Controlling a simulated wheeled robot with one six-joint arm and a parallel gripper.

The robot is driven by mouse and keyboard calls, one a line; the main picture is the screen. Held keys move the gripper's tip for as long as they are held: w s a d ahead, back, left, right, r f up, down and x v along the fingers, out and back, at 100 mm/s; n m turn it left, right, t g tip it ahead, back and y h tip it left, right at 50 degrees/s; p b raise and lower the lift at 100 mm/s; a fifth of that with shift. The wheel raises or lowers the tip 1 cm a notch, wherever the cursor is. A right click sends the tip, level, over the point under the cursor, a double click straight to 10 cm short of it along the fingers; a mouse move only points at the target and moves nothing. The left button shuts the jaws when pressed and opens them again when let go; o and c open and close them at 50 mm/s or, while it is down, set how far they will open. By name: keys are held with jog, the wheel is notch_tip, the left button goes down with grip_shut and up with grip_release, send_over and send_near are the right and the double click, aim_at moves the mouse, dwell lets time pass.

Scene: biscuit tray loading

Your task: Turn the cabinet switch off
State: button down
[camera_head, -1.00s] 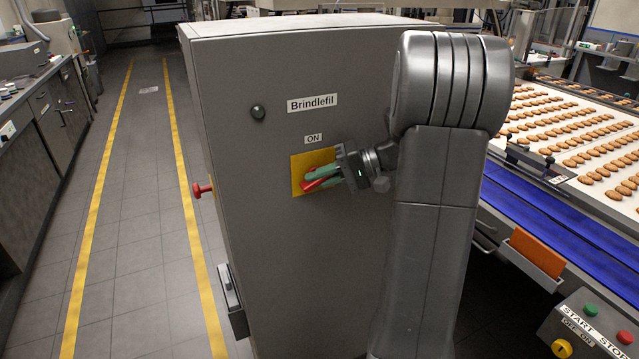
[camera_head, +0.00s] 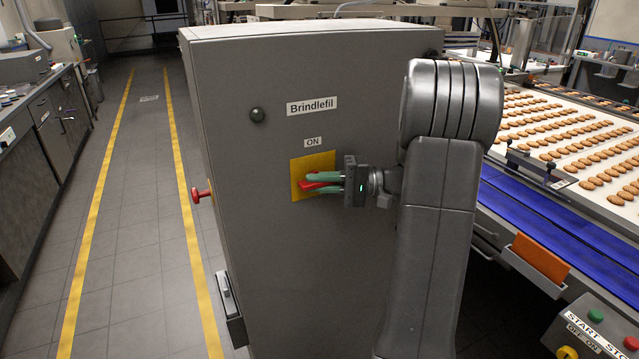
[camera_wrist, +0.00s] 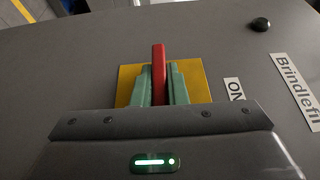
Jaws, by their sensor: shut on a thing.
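The cabinet switch is a red handle (camera_wrist: 158,72) on a yellow plate (camera_head: 320,161) on the front of the grey cabinet (camera_head: 290,260). An "ON" label (camera_head: 313,142) sits just above the plate. My gripper (camera_head: 318,183) has its green fingers shut on the red handle, one on each side. In the wrist view the handle stands between the two fingers (camera_wrist: 159,85) and its tip shows beyond them.
A dark round knob (camera_head: 257,115) and a "Brindlefil" label (camera_head: 312,105) are higher on the cabinet. A red button (camera_head: 201,194) sticks out from its left side. A conveyor with biscuits (camera_head: 570,150) is at right. The marked floor lane (camera_head: 130,230) at left is clear.

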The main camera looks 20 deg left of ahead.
jog(key=c, duration=1.4)
grip_release()
jog(key=shift+c, duration=0.2)
jog(key=shift+d, duration=0.1)
jog(key=p+v, duration=0.5)
jog(key=v, duration=0.8)
jog(key=shift+w+d, duration=0.15)
jog(key=shift+d, duration=0.1)
jog(key=shift+f+b, duration=0.2)
jog(key=shift+b, duration=0.35)
